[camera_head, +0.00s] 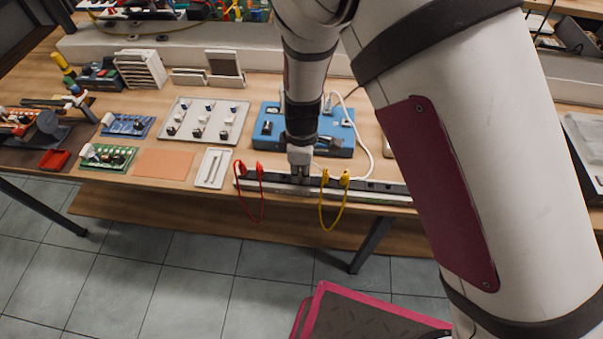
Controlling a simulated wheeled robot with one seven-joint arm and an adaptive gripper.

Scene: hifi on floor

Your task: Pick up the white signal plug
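A white cable (368,150) loops over the right side of the blue box (342,138) and runs down to the bench's front edge. I cannot clearly make out the white signal plug; my arm covers part of the blue box and the cable's left end. My gripper (300,178) points down at the front edge of the bench, over the dark strip (376,187) between the red and yellow leads. Its fingers are too small to show whether they are apart or hold anything.
A red lead (262,199) and a yellow lead (322,207) hang over the front edge on either side of my gripper. A white tray (213,168), an orange mat (164,163), circuit boards (108,157) and a panel with knobs (206,121) lie to the left on the wooden bench.

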